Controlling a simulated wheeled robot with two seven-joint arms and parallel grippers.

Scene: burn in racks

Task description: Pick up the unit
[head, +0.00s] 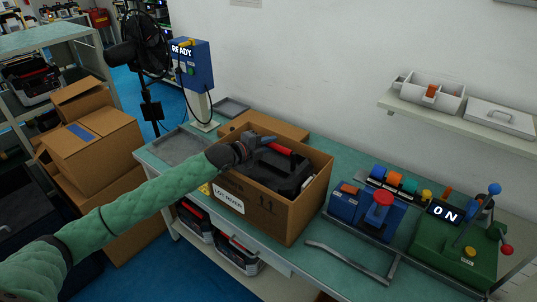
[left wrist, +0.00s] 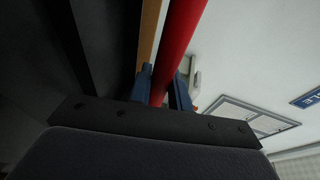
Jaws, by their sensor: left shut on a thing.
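A black unit (head: 288,176) with a red handle (head: 279,149) sits inside an open cardboard box (head: 262,207) on the green-topped bench. My left gripper (head: 262,143) reaches over the box's left side and is shut on the red handle. In the left wrist view the red handle (left wrist: 181,40) runs between the two blue fingers (left wrist: 161,90). The lower part of the unit is hidden by the box walls. My right gripper is not in view.
Right of the box stand a blue device with a red knob (head: 382,199) and a green machine with levers (head: 455,250). A blue READY post (head: 191,66) and grey tray (head: 181,147) are at the left. A wall shelf (head: 460,118) holds bins.

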